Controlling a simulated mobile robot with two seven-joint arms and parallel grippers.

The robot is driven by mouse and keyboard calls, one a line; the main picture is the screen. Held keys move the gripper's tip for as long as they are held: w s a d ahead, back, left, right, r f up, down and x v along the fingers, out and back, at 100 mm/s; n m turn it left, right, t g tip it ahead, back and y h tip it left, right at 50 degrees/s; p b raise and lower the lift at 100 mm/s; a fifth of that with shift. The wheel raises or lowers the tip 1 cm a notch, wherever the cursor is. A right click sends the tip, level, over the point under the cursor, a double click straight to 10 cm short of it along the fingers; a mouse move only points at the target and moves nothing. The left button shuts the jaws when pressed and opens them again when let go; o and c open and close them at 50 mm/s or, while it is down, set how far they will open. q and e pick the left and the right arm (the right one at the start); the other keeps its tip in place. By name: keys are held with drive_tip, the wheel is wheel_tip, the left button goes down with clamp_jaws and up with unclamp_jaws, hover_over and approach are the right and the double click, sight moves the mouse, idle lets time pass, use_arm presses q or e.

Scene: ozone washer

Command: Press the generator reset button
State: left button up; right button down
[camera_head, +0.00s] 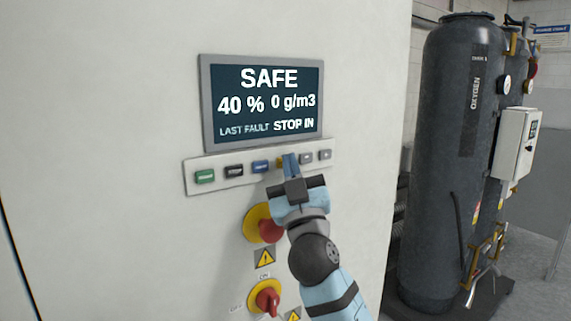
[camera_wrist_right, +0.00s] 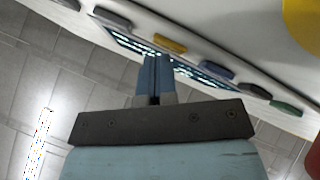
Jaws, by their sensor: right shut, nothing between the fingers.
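A strip of small buttons runs below the display on the white cabinet. From left to right they are a green button (camera_head: 205,176), a black button (camera_head: 234,170), a blue button (camera_head: 261,166), a yellow button (camera_head: 280,163) and two grey buttons (camera_head: 306,158). Their labels are too small to read, so I cannot tell which is the reset. My right gripper (camera_head: 291,164) is shut and empty, its tips at the yellow button and partly covering it. In the right wrist view the fingertips (camera_wrist_right: 156,58) lie just below the yellow button (camera_wrist_right: 170,43). I cannot tell whether they touch it. My left gripper is not in view.
The display (camera_head: 264,102) reads SAFE, 40 %, 0 g/m3, LAST FAULT STOP IN. A red rotary switch (camera_head: 267,299) is lower. A dark oxygen tank (camera_head: 447,160) stands right of the cabinet.

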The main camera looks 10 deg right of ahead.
drive_tip(key=shift+s, duration=0.1)
drive_tip(key=shift+s+d, duration=0.25)
drive_tip(key=shift+s, duration=0.4)
drive_tip(key=shift+s, duration=0.1)
drive_tip(key=shift+s+d+p, duration=0.25)
drive_tip(key=shift+s+d, duration=0.05)
drive_tip(key=shift+s, duration=0.45)
drive_tip(key=shift+s+d+p, duration=0.25)
drive_tip(key=shift+s, duration=0.5)
drive_tip(key=shift+s+d+p, duration=0.25)
drive_tip(key=shift+s+d, duration=0.05)
drive_tip(key=shift+s, duration=0.45)
wheel_tip(320, 180, down, 34)
drive_tip(key=s+d+g+y, duration=0.1)
drive_tip(key=s+g+y, duration=0.1)
drive_tip(key=g, duration=0.7)
drive_tip(key=s+d+f+m+g, duration=0.1)
drive_tip(key=s+f+g, duration=0.5)
drive_tip(key=s+f, duration=1.4)
wheel_tip(320, 180, down, 4)
drive_tip(key=shift+s+d+f+g+p, duration=0.1)
drive_tip(key=shift+s+d+g+p, duration=0.2)
drive_tip(key=shift+d+p, duration=0.2)
